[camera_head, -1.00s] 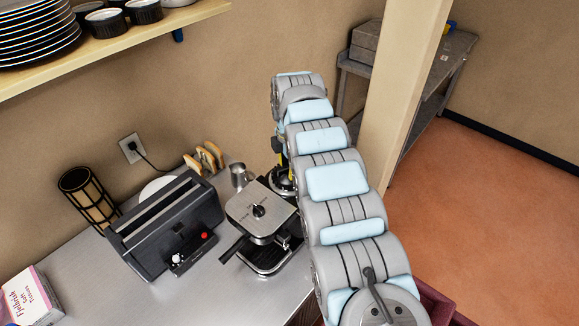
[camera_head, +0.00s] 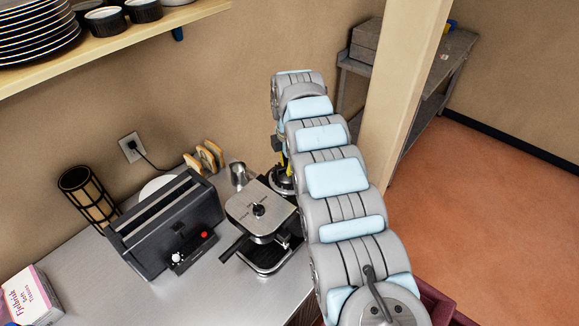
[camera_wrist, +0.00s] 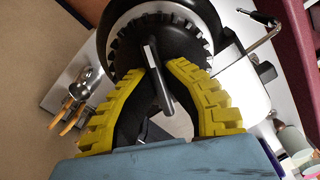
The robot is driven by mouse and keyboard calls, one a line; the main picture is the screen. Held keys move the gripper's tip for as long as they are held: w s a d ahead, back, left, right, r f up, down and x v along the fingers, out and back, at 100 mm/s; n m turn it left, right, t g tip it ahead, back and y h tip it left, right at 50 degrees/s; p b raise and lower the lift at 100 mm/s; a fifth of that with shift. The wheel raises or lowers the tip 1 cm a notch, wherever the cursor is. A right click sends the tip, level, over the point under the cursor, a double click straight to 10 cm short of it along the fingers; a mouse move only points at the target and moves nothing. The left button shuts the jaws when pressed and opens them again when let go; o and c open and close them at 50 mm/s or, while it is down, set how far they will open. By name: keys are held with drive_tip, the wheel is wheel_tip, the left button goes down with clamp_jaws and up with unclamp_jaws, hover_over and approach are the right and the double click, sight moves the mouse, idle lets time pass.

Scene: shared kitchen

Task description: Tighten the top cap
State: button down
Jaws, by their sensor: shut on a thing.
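The coffee machine (camera_head: 262,212) stands on the counter, with a black knob on its flat metal top. A round black cap with a ribbed rim (camera_wrist: 140,32) sits at its back right; in the head view only part of this round black fitting (camera_head: 283,182) shows beside my arm. In the wrist view my gripper (camera_wrist: 157,72) has its yellow fingers closed in around the cap's raised grey bar, their tips at the cap. In the head view my arm hides most of the gripper. I cannot tell how tight the cap is.
A black toaster (camera_head: 172,225) stands left of the coffee machine, with a metal jug (camera_head: 240,174) and a toast rack (camera_head: 205,157) behind. A tissue box (camera_head: 32,298) is at the front left. A shelf of plates (camera_head: 110,48) hangs above. The wooden post (camera_head: 402,95) rises beyond my arm.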

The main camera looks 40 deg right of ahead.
drive_tip(key=m+b, duration=0.1)
drive_tip(key=m, duration=0.1)
drive_tip(key=m+b, duration=0.2)
drive_tip(key=m, duration=0.1)
drive_tip(key=shift+f+m, duration=0.2)
drive_tip(key=shift+m, duration=0.1)
drive_tip(key=m+b, duration=0.2)
drive_tip(key=m, duration=0.2)
drive_tip(key=shift+m+b, duration=0.4)
drive_tip(key=shift+m, duration=1)
drive_tip(key=shift+r+m, duration=0.1)
drive_tip(key=shift+m, duration=0.2)
drive_tip(key=c, duration=1.1)
unclamp_jaws()
drive_tip(key=shift+r, duration=0.1)
